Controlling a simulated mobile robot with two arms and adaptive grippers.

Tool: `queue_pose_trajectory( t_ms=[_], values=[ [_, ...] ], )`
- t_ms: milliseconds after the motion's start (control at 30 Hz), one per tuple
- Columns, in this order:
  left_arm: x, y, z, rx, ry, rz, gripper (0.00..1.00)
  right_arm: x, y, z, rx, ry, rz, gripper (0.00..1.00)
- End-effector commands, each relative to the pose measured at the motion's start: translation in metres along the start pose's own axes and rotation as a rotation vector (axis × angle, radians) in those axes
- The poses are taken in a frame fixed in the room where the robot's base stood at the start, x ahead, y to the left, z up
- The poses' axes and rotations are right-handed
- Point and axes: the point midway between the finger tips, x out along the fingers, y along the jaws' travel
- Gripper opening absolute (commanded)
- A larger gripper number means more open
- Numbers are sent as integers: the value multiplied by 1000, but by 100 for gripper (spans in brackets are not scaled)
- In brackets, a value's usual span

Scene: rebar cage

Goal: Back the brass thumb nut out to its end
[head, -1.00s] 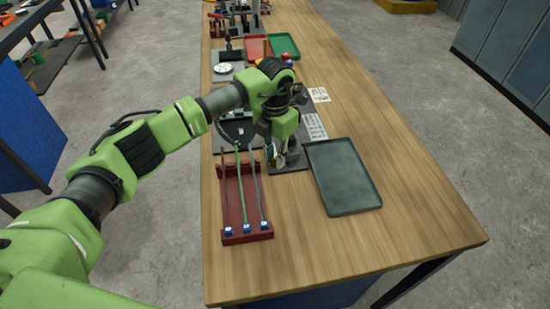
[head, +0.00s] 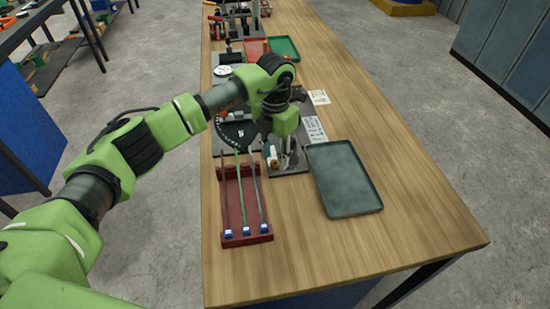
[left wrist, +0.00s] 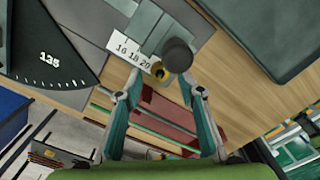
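The brass thumb nut (left wrist: 161,75) shows in the left wrist view as a small yellow ring below a dark round knob (left wrist: 178,54). It is beside a white scale plate (left wrist: 131,52) marked 16 18 20, on a grey fixture (left wrist: 155,22). My left gripper (left wrist: 161,79) is open, its two fingers spread with the nut in the gap between the tips in the picture. No contact with the nut shows. In the head view my left gripper (head: 284,148) hangs over the fixture and hides part of it. My right gripper is in neither view.
A dark angle-marked plate (left wrist: 45,55) is on the left. The wooden table's right front is clear.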

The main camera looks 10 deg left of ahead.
Motion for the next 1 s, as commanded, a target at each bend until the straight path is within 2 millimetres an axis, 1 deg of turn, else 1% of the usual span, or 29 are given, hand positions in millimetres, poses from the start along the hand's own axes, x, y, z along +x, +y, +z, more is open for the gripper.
queue_pose_trajectory(
  t_ms=[33, 300, 400, 500, 667, 1000],
  values=[
    [-11, 1, 1, 1, -4, 3, 35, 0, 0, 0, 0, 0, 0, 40],
    [-69, 1, 1, -1, -4, 3, 35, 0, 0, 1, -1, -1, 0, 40],
    [-86, 1, 1, 0, -4, 2, 35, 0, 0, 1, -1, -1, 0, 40],
    [-97, 0, 0, 0, -2, 1, 35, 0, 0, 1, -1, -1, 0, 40],
    [-105, 0, 0, 0, -1, 1, 35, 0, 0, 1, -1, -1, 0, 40],
    [-105, 0, 0, 0, 0, 1, 35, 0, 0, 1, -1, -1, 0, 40]
  ],
)
